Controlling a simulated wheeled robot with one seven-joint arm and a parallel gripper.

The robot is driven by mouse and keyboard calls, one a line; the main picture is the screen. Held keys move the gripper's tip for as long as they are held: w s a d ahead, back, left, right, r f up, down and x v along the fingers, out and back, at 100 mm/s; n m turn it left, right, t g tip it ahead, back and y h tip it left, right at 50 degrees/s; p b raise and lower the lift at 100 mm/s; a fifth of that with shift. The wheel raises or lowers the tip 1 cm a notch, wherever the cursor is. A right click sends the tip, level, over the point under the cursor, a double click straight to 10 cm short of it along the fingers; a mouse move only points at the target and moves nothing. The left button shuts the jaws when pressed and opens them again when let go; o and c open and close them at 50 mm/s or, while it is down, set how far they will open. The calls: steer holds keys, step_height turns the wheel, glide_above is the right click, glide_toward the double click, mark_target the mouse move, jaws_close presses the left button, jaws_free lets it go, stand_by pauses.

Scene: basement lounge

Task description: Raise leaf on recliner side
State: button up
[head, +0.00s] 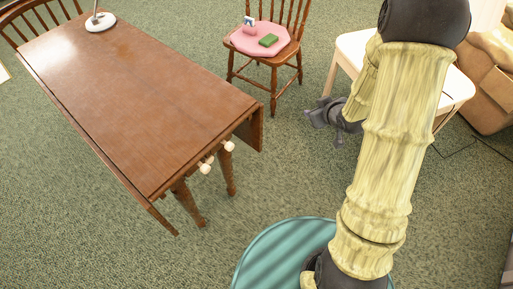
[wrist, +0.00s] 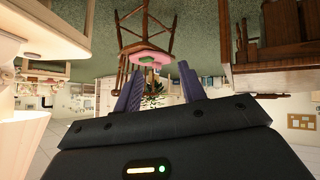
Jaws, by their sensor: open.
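The brown drop-leaf table (head: 130,90) stands at the left in the head view. Its leaf on the recliner side (head: 254,130) hangs down along the right long edge, seen nearly edge-on at the near corner. The opposite leaf (head: 160,216) also hangs down. Two white knobs (head: 205,167) show at the table's near end. My gripper (head: 322,122) is open and empty, to the right of the hanging leaf and apart from it, partly hidden by my arm. In the wrist view, which is upside down, its fingers (wrist: 158,88) stand apart and the table (wrist: 262,74) is at the right.
A wooden chair (head: 273,60) with a pink cushion (head: 250,42), a green book (head: 268,40) and a small item stands beyond the leaf. A white table (head: 352,48) and the tan recliner (head: 490,80) are at the right. Carpet between table and gripper is clear.

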steer(key=w+a+f+n+t+y+b, duration=0.1)
steer(key=a+f+y+b, duration=0.1)
steer(key=f+b, duration=0.45)
steer(key=a+f+n+y+b, duration=0.1)
steer(key=f+n+y+b, duration=0.2)
steer(key=f, duration=0.7)
steer(key=y+b, duration=0.6)
steer(key=b, duration=0.5)
glide_toward(261, 141)
steer(key=s+d+f, duration=0.2)
steer(key=s+d, duration=0.1)
steer(key=d, duration=0.1)
steer(key=shift+a+r+t, duration=0.2)
steer(key=shift+r+t, duration=0.15)
steer(key=shift+t, duration=0.05)
steer(key=shift+w+a, duration=0.1)
steer(key=b+x, duration=0.5)
steer(key=x, duration=1.2)
steer(key=shift+a+r, duration=0.1)
steer(key=shift+r, duration=0.05)
jaws_close()
